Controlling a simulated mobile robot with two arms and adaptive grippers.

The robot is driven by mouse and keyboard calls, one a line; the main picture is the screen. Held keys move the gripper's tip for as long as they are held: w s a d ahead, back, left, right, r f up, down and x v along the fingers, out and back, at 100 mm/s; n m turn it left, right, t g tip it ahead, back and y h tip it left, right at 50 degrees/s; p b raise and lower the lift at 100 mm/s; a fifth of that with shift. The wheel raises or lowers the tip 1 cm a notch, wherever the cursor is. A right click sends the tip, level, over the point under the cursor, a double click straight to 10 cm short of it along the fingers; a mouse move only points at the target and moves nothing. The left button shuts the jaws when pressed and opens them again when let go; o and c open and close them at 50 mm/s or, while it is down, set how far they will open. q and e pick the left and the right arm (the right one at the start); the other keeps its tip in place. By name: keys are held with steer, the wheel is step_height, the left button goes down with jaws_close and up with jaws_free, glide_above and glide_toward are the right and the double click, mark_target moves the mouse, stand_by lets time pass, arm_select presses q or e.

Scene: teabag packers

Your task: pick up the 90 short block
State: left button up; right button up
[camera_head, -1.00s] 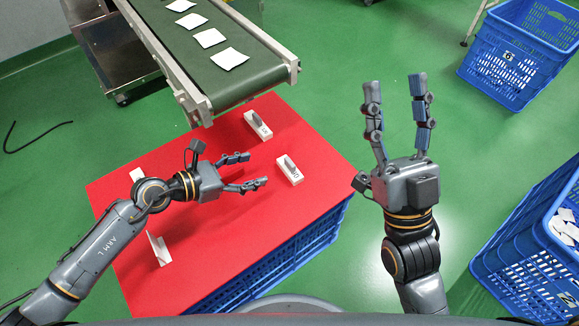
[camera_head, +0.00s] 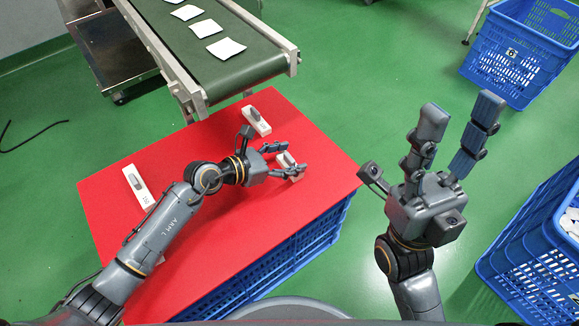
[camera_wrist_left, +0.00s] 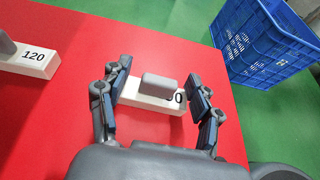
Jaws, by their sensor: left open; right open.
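The short white block with a grey grip on top (camera_head: 287,161) lies on the red table top. In the left wrist view the block (camera_wrist_left: 150,96) sits between my left gripper's fingers, its number partly hidden and ending in 0. My left gripper (camera_head: 283,161) is open around the block; it also shows in the left wrist view (camera_wrist_left: 158,92). Whether the fingers touch the block I cannot tell. My right gripper (camera_head: 455,135) is open and empty, off the table's right side above the green floor.
A block marked 120 (camera_wrist_left: 34,60) lies left in the wrist view; in the head view a block (camera_head: 257,121) lies near the conveyor (camera_head: 215,68). A longer block (camera_head: 139,187) lies at the table's left. Blue crates (camera_head: 515,60) stand right.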

arm_select(q)
steer(key=shift+w+d+f, duration=0.1)
steer(key=shift+d, duration=0.05)
steer(key=c, duration=1.3)
